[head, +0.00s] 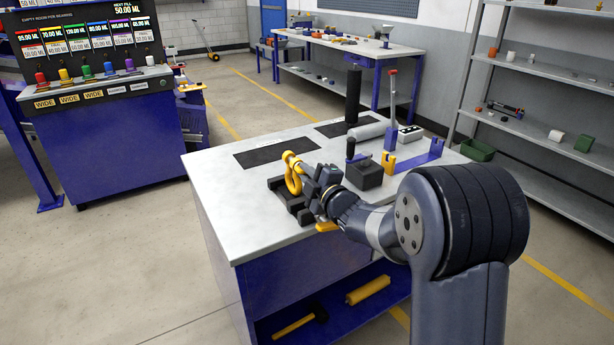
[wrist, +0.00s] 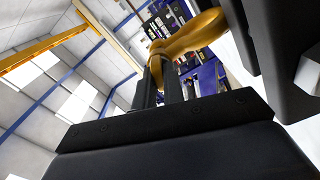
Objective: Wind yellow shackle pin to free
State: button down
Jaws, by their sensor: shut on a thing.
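The yellow shackle (head: 293,178) stands upright in a black cradle (head: 283,207) near the left front of the workbench. My gripper (head: 312,184) is at the shackle's right side, its dark fingers shut on the shackle pin. The pin itself is mostly hidden by the fingers, so its thread and how far it is wound cannot be seen. In the wrist view the curved yellow shackle (wrist: 190,35) shows beyond the dark fingers.
A black block with a lever (head: 364,174) stands just right of my gripper on the workbench (head: 232,213). Behind it are a black cylinder (head: 353,95), a red-topped lever (head: 391,105) and a blue bracket (head: 422,156). The bench's left front is clear.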

jog(key=shift+f+n+b, duration=0.15)
jog(key=shift+n+b, duration=1.65)
jog(key=shift+b, duration=0.7)
jog(key=shift+n, duration=0.4)
jog(key=shift+n+b, duration=0.3)
jog(key=shift+b, duration=0.6)
jog(key=shift+n+b, duration=0.8)
jog(key=shift+b, duration=0.2)
jog(key=shift+n+b, duration=1.15)
jog(key=shift+n, duration=0.05)
